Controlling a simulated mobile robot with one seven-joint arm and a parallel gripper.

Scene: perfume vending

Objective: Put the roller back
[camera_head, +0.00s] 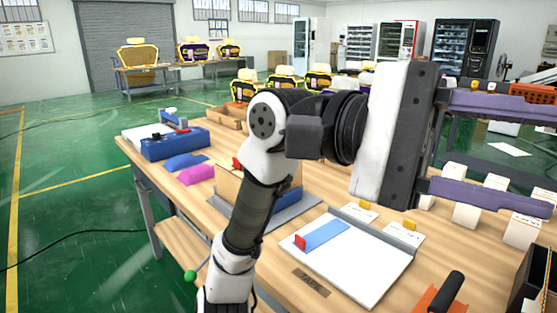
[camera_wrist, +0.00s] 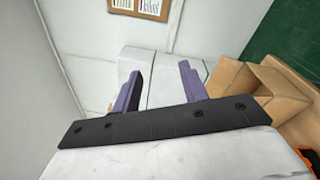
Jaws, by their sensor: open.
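A black-handled tool (camera_head: 452,289), which looks like the roller, lies at the bottom right of the table in the head view. It is at an orange piece (camera_head: 430,301); I cannot tell whether that is part of it or a holder. The frame's bottom edge cuts this area off. My gripper (camera_head: 545,158) is open, its two purple fingers wide apart and pointing right, above the table's right side and well above the tool. The wrist view shows the fingers (camera_wrist: 160,85) with nothing between them. The tool does not show there.
A white board (camera_head: 365,262) with a blue strip and red block lies mid-table. Several white blocks (camera_head: 465,212) stand below my gripper. A dark box (camera_head: 535,280) is at the right edge. A blue case (camera_head: 170,147) is far left. Cardboard boxes (camera_wrist: 245,85) show in the wrist view.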

